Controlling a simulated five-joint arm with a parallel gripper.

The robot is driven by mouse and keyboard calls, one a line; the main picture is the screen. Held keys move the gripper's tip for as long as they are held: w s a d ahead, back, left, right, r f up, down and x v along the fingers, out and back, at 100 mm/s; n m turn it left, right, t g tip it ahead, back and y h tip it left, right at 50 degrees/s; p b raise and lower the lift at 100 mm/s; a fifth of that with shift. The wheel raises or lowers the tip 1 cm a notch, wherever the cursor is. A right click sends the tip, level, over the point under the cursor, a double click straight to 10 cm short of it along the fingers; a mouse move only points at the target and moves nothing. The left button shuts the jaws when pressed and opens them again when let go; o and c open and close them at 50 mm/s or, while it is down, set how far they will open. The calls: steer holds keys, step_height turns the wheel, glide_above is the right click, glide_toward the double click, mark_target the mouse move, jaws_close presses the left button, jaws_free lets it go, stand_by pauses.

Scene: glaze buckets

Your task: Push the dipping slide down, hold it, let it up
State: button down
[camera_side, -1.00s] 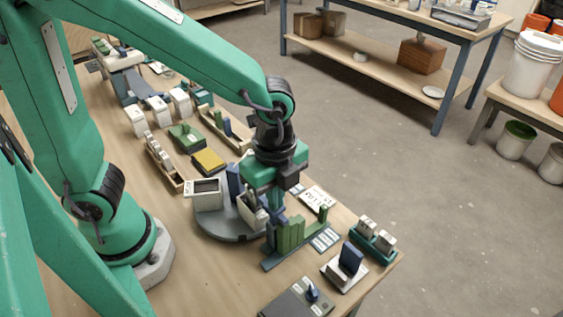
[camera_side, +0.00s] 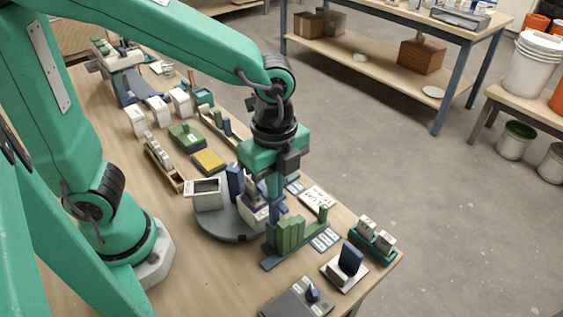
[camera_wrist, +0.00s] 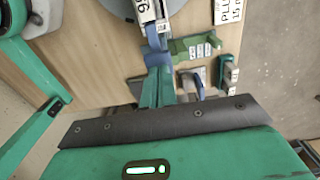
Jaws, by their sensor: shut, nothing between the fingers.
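My gripper (camera_side: 273,205) is shut and empty, pointing down in the side view over the near right side of a round grey base (camera_side: 222,236). A white block with a dark purple band (camera_side: 253,212) stands on that base just left of the fingers. I cannot tell for sure which part is the dipping slide, nor whether the fingers touch anything. A blue upright (camera_side: 235,180) and a white box with a dark window (camera_side: 207,195) also stand on the base. In the wrist view the shut fingers (camera_wrist: 156,62) reach up beside a white label with black print (camera_wrist: 146,10).
A green stepped block (camera_side: 290,234) stands close in front of the gripper. A blue part on a white plate (camera_side: 349,261), a green rack with white blocks (camera_side: 373,240) and a grey control box (camera_side: 298,298) lie towards the table's near corner. Open floor lies to the right.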

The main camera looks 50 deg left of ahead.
steer(key=shift+r, duration=0.15)
steer(key=shift+r, duration=2.35)
steer(key=shift+a, duration=0.1)
steer(key=s+a+r+n+t, duration=0.1)
steer(key=a+n+t, duration=0.1)
steer(key=a+n, duration=0.6)
steer(key=s+a+r+n+t, duration=0.2)
steer(key=a+n+t, duration=0.1)
steer(key=a+n, duration=0.5)
steer(key=shift+s+n+t, duration=0.3)
steer(key=shift+n, duration=0.7)
